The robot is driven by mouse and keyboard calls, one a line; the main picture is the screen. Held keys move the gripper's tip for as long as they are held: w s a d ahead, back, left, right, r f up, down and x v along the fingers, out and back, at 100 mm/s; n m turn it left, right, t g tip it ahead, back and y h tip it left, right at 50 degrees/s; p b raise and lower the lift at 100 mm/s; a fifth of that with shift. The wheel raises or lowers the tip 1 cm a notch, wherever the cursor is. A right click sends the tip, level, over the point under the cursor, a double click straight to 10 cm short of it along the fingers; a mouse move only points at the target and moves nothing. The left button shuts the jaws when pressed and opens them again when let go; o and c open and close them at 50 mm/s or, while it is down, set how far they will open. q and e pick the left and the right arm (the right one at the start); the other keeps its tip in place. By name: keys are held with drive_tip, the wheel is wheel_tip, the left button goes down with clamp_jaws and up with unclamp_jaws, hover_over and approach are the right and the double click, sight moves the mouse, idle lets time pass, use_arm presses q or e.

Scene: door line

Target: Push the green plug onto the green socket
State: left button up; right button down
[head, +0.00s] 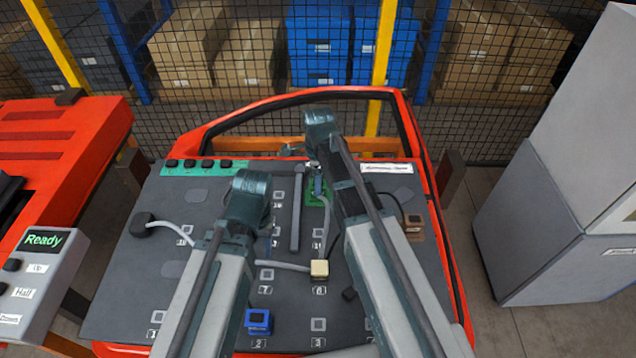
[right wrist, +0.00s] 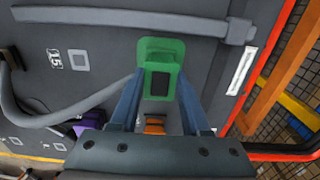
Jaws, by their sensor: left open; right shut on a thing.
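My right gripper (head: 318,186) is at the upper middle of the board, its fingers pointing down. In the right wrist view its two blue fingers (right wrist: 160,84) flank the green plug (right wrist: 163,66), a block with a dark rectangle. A green plate, apparently the green socket (right wrist: 160,44), shows just beyond the plug. The plug is lined up with it or on it; I cannot tell whether it is fully seated. A grey cable (right wrist: 95,102) runs to the plug from the left. My left gripper (head: 266,229) is over the board's middle left, open, its fingertips mostly hidden by my arm.
A cream block (head: 319,269) on the board carries the cable. A blue socket (head: 258,321) sits at the front and a brown one (head: 414,226) at the right. A grey raised bar (head: 296,208) lies left of the green socket. A red door frame (head: 436,190) surrounds the board.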

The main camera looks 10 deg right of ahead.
use_arm(q)
drive_tip(key=shift+f, duration=0.1)
use_arm(e)
drive_tip(key=shift+w+f, duration=0.1)
drive_tip(key=shift+f, duration=0.05)
drive_tip(key=shift+c, duration=1.5)
unclamp_jaws()
use_arm(q)
wheel_tip(320, 180, up, 14)
drive_tip(key=p, duration=1.3)
drive_tip(key=shift+p, duration=0.3)
use_arm(e)
wheel_tip(320, 180, up, 14)
use_arm(q)
drive_tip(key=shift+f, duration=0.1)
